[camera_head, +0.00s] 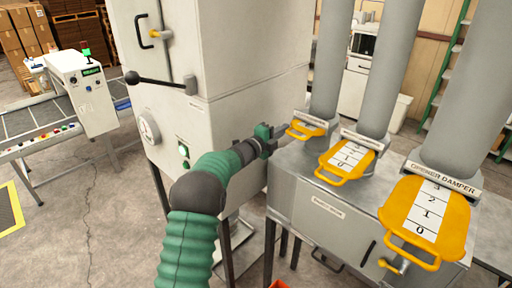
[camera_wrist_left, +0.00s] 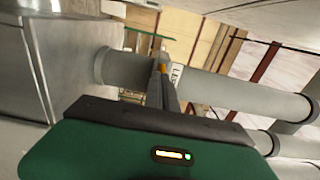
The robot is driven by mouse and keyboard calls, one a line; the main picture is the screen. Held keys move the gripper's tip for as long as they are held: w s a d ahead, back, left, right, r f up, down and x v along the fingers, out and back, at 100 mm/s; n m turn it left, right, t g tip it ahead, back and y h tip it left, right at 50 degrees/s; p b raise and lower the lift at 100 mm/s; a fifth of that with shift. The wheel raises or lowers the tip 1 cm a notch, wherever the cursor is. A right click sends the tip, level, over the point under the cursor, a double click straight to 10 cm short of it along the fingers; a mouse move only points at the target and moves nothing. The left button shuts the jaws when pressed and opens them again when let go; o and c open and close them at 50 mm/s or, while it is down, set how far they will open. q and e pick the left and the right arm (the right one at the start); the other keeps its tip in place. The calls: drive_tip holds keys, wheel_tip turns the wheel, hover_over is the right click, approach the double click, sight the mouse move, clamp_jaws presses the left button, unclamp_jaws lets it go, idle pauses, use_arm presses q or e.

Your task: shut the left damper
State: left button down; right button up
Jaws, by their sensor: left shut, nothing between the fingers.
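The left damper (camera_head: 306,130) is a small yellow slide plate with a looped handle at the foot of the leftmost grey duct (camera_head: 330,65). Less of its plate shows than on the other two dampers. My left gripper (camera_head: 282,129) is shut and empty, its tips just left of the left damper's handle. I cannot tell whether they touch it. In the left wrist view the shut fingers (camera_wrist_left: 163,85) point at a small patch of yellow-orange beside a white label (camera_wrist_left: 177,75); most of the damper is hidden there. My right gripper is not in view.
The middle damper (camera_head: 347,160) and the opener damper (camera_head: 427,214) stick out on the grey metal box (camera_head: 325,217), their number scales showing. A tall white cabinet (camera_head: 225,50) with a black lever stands close to my left arm. A conveyor (camera_head: 45,128) is at the left.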

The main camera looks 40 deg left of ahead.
use_arm(q)
drive_tip(key=s+a+b, duration=0.1)
drive_tip(key=s+b, duration=0.5)
drive_tip(key=s, duration=1)
drive_tip(key=shift+s+b, duration=0.2)
drive_tip(key=shift+b, duration=0.1)
drive_tip(key=s+d+f+n+g+y+b, duration=0.1)
drive_tip(key=d+f+n+g, duration=0.1)
drive_tip(key=d+f+n, duration=0.35)
drive_tip(key=s+d+f+n+g+y+b, duration=0.1)
drive_tip(key=d+f+n+g+y+b, duration=0.15)
drive_tip(key=f, duration=0.55)
drive_tip(key=s+d+f+n+g+y, duration=0.1)
drive_tip(key=s+d+f+n+g, duration=0.15)
drive_tip(key=d+f+n, duration=0.35)
drive_tip(key=s+d+f+n+g+h+b, duration=0.1)
drive_tip(key=s+d+f+g, duration=0.3)
drive_tip(key=s, duration=0.5)
drive_tip(key=s+d+f+n+g+h+b, duration=0.1)
drive_tip(key=s+d+f+n+g, duration=0.3)
drive_tip(key=s+d+f, duration=0.4)
wheel_tip(320, 180, down, 3)
drive_tip(key=shift+s+d+f+h, duration=0.15)
drive_tip(key=shift+s+h, duration=0.3)
drive_tip(key=shift+s, duration=0.7)
